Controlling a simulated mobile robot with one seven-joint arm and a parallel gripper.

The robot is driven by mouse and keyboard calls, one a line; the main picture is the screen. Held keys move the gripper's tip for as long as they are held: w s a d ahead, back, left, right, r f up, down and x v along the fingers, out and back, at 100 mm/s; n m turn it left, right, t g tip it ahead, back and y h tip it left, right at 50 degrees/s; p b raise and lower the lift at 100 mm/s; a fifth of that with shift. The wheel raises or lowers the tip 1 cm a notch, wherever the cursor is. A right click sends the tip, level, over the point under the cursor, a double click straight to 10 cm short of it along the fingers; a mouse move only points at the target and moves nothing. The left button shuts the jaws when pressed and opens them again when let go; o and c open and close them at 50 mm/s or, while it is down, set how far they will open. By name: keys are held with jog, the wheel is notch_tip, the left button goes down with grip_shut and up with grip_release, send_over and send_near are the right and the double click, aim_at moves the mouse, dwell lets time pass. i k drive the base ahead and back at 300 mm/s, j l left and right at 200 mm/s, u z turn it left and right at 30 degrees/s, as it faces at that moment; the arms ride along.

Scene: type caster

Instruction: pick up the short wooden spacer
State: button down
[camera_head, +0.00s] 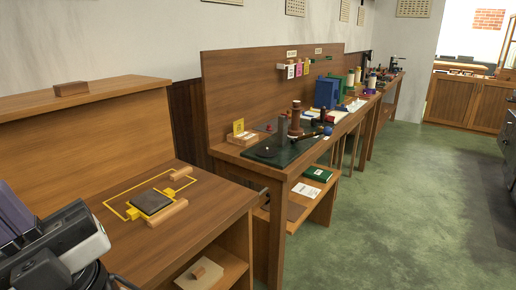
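A short wooden block (181,173), which looks like the short spacer, lies on the near bench at the back right corner of a yellow outline. A longer wooden block (167,214) lies nearer the front, beside a dark square plate (151,202). Another small wooden block (70,89) sits on the ledge above the bench. Part of my arm with my gripper (62,243) shows at the lower left, left of the bench blocks and apart from them. Its fingers cannot be made out clearly, and I see nothing held.
The near bench top (215,195) is clear around the yellow outline. A lower shelf holds a pale board (190,283) with a small wooden piece. A second bench with a dark mat (272,153), tools and bottles stands beyond. Green floor (400,220) is open at right.

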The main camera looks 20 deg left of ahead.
aim_at(186, 170)
jog(key=u, duration=0.25)
jog(key=i+l+u, duration=0.25)
jog(key=u, duration=0.15)
jog(key=i+l+u, duration=0.2)
jog(key=l+u, duration=0.15)
jog(key=i+l, duration=0.15)
jog(key=l, duration=0.2)
jog(key=i+l+u, duration=0.15)
jog(key=l, duration=0.55)
jog(key=i+l, duration=0.2)
jog(key=i, duration=0.2)
jog(key=i+j, duration=0.15)
jog(key=j, duration=0.2)
jog(key=u, duration=0.05)
